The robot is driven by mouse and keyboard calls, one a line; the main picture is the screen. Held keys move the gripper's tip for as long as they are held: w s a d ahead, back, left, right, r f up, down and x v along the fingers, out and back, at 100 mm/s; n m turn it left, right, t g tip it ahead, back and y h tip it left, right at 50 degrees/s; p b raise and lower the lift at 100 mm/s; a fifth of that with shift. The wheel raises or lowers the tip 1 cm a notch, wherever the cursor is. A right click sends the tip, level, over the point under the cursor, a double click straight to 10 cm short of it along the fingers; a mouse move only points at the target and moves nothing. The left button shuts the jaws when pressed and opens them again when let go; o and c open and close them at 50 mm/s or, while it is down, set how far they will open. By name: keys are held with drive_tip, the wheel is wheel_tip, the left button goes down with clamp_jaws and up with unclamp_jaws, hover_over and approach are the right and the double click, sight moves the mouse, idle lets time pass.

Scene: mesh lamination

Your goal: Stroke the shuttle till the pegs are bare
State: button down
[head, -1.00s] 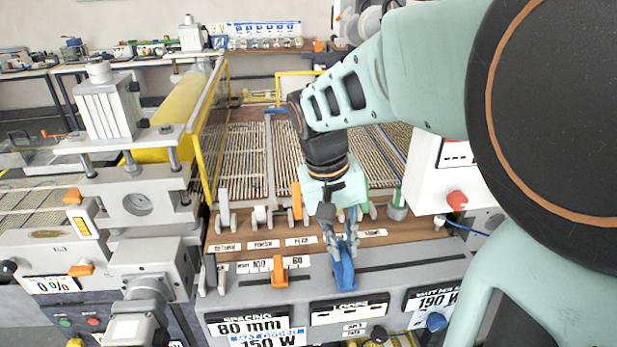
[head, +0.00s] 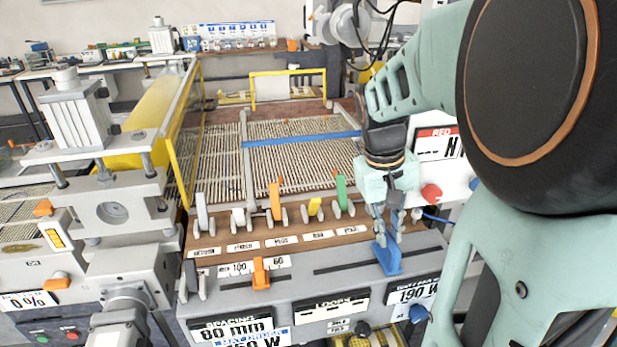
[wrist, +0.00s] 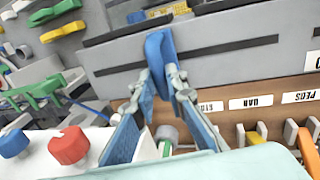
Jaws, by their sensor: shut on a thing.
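My gripper (head: 384,230) is shut on an upright blue handle (head: 388,260). The handle stands in the long slot of the grey front panel (head: 330,285), right of the orange slider (head: 261,273). The wrist view shows both fingertips (wrist: 163,80) on either side of the handle (wrist: 154,50). A blue bar (head: 300,138) lies across the ribbed mat bed (head: 285,165) behind. I cannot make out clearly which small parts are the pegs; a label reading PEGS (wrist: 299,97) is by the levers. The shuttle itself is not clearly identifiable.
A row of levers, including orange (head: 275,202), yellow (head: 316,207) and green (head: 341,190), stands left of my gripper. A white box with a red knob (head: 431,193) stands close on the right. A yellow guard (head: 177,165) edges the bed's left side.

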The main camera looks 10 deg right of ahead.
sight(380, 255)
drive_tip(key=shift+d, duration=0.8)
drive_tip(key=c, duration=1.9)
unclamp_jaws()
drive_tip(key=shift+c, duration=0.2)
drive_tip(key=shift+a+r, duration=0.1)
wheel_tip(380, 255, up, 12)
drive_tip(key=a, duration=0.2)
drive_tip(key=shift+a+f, duration=0.15)
drive_tip(key=shift+f, duration=0.05)
drive_tip(key=shift+c, duration=0.5)
